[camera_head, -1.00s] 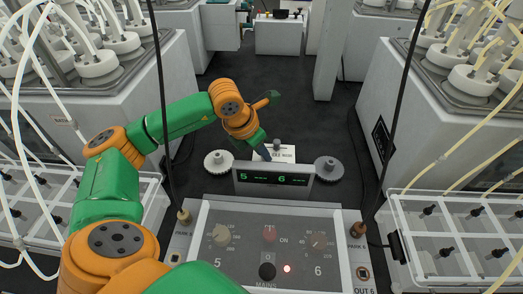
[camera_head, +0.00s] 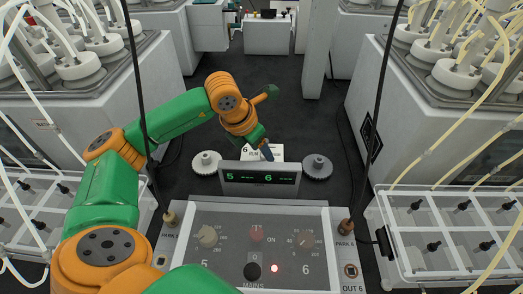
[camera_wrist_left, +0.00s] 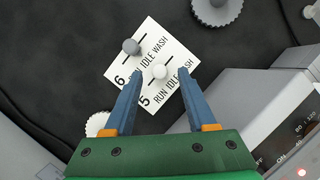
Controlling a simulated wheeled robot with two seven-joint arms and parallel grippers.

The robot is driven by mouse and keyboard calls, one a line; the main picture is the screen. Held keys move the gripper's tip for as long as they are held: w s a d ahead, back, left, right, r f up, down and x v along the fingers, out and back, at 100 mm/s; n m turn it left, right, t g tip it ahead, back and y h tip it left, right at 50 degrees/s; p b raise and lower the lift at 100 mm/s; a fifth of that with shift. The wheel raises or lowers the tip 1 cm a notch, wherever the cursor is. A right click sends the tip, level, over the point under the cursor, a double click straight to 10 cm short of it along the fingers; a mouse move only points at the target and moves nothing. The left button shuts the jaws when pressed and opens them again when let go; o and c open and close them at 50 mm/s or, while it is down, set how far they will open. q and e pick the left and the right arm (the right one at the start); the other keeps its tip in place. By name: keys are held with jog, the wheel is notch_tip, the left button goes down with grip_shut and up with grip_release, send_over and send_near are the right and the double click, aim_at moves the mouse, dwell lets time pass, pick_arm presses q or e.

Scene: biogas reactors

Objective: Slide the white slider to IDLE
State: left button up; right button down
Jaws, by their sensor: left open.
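A white label plate (camera_wrist_left: 185,62) with two slider rows lies ahead of my left gripper. The row marked 5 carries the white slider knob (camera_wrist_left: 159,71), and the row marked 6 carries a grey knob (camera_wrist_left: 130,46). Both rows read RUN, IDLE, WASH. The white knob seems near the middle of its row; its exact position I cannot tell. My left gripper (camera_wrist_left: 161,73) is open, with the white knob showing between its fingertips; contact cannot be told. In the head view the left gripper (camera_head: 266,150) is over the plate (camera_head: 278,151), behind the display. My right gripper is not in view.
The display (camera_head: 260,178) stands in front of the plate, with a white dial (camera_head: 206,163) and a grey dial (camera_head: 317,167) at its sides. The control panel (camera_head: 230,222) with knobs is nearer. Trays and reactors flank both sides. Dark cables hang beside the panel.

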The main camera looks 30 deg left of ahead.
pick_arm(q)
jog(key=v, duration=0.6)
jog(key=shift+s, duration=0.1)
jog(key=shift+a, duration=0.1)
